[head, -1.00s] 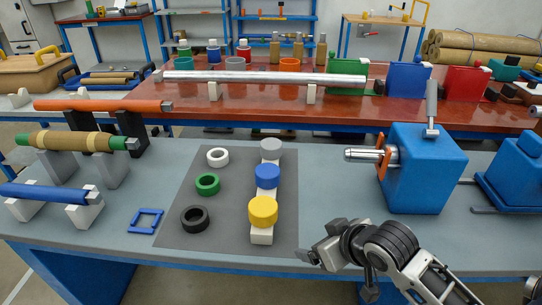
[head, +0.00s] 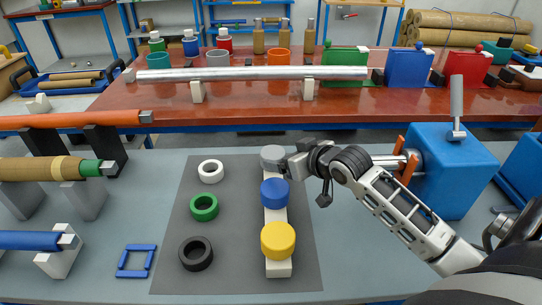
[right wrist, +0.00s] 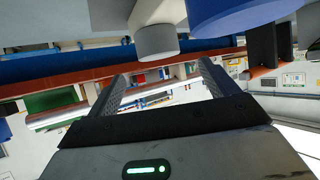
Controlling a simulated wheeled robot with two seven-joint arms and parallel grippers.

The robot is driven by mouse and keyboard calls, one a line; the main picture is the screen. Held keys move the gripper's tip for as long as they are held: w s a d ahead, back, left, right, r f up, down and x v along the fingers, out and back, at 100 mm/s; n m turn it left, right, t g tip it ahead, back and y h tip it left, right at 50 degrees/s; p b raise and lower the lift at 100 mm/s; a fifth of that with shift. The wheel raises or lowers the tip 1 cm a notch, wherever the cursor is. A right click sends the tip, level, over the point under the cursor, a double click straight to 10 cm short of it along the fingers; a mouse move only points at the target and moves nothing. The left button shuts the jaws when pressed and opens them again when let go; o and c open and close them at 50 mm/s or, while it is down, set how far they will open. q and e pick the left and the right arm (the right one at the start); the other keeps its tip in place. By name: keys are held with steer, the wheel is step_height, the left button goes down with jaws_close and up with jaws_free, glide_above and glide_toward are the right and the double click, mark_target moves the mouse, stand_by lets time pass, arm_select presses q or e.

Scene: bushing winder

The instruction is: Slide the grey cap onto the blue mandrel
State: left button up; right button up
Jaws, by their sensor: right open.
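The grey cap (head: 272,155) sits on a white stand at the far end of the cap row. My right gripper (head: 291,163) is open just to the right of it. In the right wrist view the grey cap (right wrist: 156,41) shows ahead of the spread, empty fingers (right wrist: 163,82), sideways between them; whether they touch it I cannot tell. The blue mandrel (head: 28,240) lies at the left on a pale support, partly cut off by the frame, its grey end facing right. My left gripper is out of view.
A blue cap (head: 274,192) and a yellow cap (head: 278,240) stand nearer in the same row. White, green and black rings lie on the dark mat (head: 235,240). A blue square frame (head: 136,261) lies left of it. A blue machine (head: 452,170) stands at the right.

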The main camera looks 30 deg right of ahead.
mark_target(275, 154)
steer(key=x, duration=0.9)
steer(key=shift+w+f+b, duration=0.3)
steer(key=shift+w+b, duration=0.05)
steer(key=c, duration=1.1)
